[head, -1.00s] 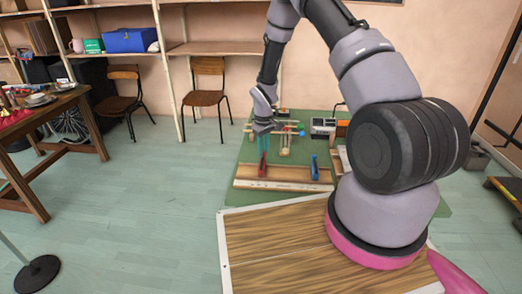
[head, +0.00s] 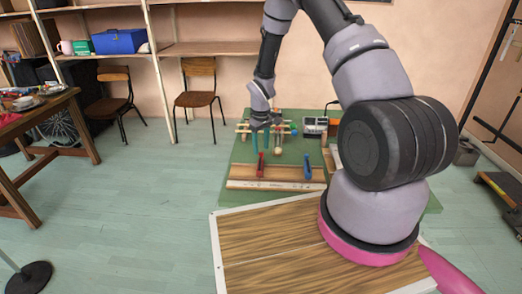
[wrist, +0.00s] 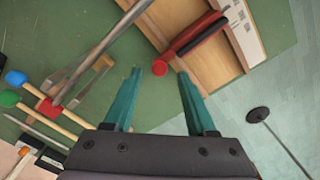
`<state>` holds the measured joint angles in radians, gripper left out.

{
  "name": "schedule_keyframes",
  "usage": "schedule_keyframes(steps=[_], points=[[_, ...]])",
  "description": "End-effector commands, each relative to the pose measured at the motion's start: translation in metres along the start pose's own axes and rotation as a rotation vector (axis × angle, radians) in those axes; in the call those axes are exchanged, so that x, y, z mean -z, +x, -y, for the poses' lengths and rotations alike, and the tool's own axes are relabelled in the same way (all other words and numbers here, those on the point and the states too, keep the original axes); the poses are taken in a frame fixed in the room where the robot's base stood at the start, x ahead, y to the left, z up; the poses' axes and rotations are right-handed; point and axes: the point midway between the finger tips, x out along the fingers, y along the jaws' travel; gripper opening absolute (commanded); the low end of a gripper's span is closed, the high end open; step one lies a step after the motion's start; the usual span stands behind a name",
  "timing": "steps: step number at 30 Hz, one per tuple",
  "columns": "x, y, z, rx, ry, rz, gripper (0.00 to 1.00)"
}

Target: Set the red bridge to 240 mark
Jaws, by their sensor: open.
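The red bridge (head: 261,165) stands on the long wooden board (head: 285,172), left of the blue bridge (head: 307,167). A pale marked strip (head: 275,186) runs along the board's front edge. My gripper (head: 261,147) is open and empty, pointing down just behind and above the red bridge. In the wrist view the red bridge (wrist: 198,36) lies beyond the teal fingertips (wrist: 158,73), its near round end showing between them, apart from both. The strip (wrist: 240,28) shows there with small dark print; I cannot read the 240 mark.
The board lies on a green mat (head: 240,158). Sticks with blue and green ball ends (wrist: 15,78) lie left of my gripper in the wrist view. A grey box (head: 314,124) stands at the back right.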

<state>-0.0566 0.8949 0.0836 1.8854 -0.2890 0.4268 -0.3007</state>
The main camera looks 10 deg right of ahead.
Motion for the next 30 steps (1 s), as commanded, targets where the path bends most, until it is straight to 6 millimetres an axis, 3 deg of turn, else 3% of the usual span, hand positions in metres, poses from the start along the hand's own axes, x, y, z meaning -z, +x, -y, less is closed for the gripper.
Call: schedule_keyframes(steps=[6,12,26,30], points=[[0.001,-0.047,-0.001,-0.002,0.000,-0.004,0.56],[0.000,-0.077,-0.001,-0.001,-0.001,-0.002,0.56],[0.000,-0.087,0.000,0.000,0.000,0.000,0.56],[-0.002,-0.108,-0.002,-0.009,0.025,-0.019,0.56]])
